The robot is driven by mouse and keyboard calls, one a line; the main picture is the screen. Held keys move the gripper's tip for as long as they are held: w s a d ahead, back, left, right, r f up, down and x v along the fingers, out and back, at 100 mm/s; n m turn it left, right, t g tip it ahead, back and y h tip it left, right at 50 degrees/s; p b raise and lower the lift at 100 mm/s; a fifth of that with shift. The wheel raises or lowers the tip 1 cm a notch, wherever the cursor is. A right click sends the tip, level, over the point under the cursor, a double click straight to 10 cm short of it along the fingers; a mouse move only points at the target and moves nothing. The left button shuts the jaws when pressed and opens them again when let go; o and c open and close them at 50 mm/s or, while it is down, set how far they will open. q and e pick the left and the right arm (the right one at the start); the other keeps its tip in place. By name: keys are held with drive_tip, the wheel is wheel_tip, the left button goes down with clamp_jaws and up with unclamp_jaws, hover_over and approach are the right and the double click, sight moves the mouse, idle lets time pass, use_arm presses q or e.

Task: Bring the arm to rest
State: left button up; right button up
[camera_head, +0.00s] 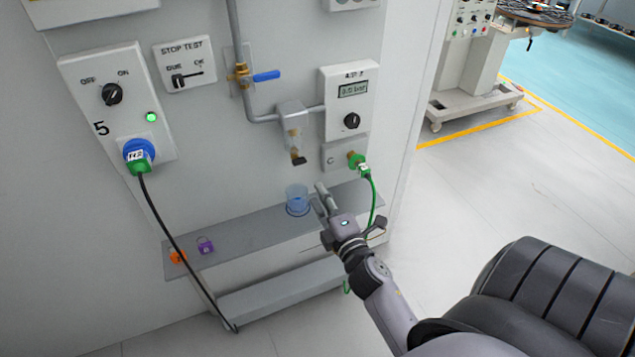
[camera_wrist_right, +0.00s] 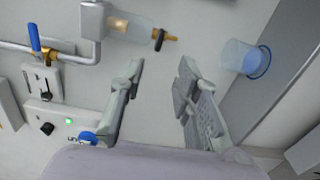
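My right gripper (camera_head: 322,197) is in front of the wall panel, just right of a clear blue cup (camera_head: 297,199) on the grey shelf (camera_head: 240,244). In the right wrist view my right gripper (camera_wrist_right: 160,85) has its two fingers spread apart with nothing between them. The cup (camera_wrist_right: 243,60) shows there to the right of the fingers, apart from them. My right arm (camera_head: 385,305) reaches in from the lower right. My left gripper is in neither view.
Above the shelf are a filter unit with a tap (camera_head: 293,130), a blue-handled valve (camera_head: 265,76) and a gauge box (camera_head: 350,100). A green cable (camera_head: 373,195) hangs close to my gripper. Orange (camera_head: 178,257) and purple (camera_head: 205,246) padlocks lie on the shelf's left. Open floor is at right.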

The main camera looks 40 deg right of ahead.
drive_tip(key=s+a+f+m+g+y, duration=0.1)
drive_tip(key=s+a+f+m+g, duration=0.15)
drive_tip(key=f, duration=0.75)
drive_tip(key=s+a+f+m+g+y, duration=0.1)
drive_tip(key=s+a+f+m+g, duration=0.2)
drive_tip(key=f, duration=0.8)
drive_tip(key=s+a+f+m+g+y, duration=0.1)
drive_tip(key=s+a+f+g, duration=0.2)
drive_tip(key=f, duration=0.7)
drive_tip(key=s+a+f+m+g, duration=0.1)
drive_tip(key=s+f+m+g, duration=0.1)
drive_tip(key=s+f, duration=0.4)
drive_tip(key=s+a+f+m+g, duration=0.1)
drive_tip(key=s+f, duration=0.6)
drive_tip(key=s, duration=0.8)
drive_tip(key=s+a+f+m+g+y, duration=0.1)
drive_tip(key=s+f+m+g, duration=0.2)
drive_tip(key=s, duration=0.8)
wheel_tip(320, 180, down, 4)
drive_tip(key=shift+r+g, duration=0.2)
drive_tip(key=shift+g, duration=0.85)
drive_tip(key=shift+m, duration=0.25)
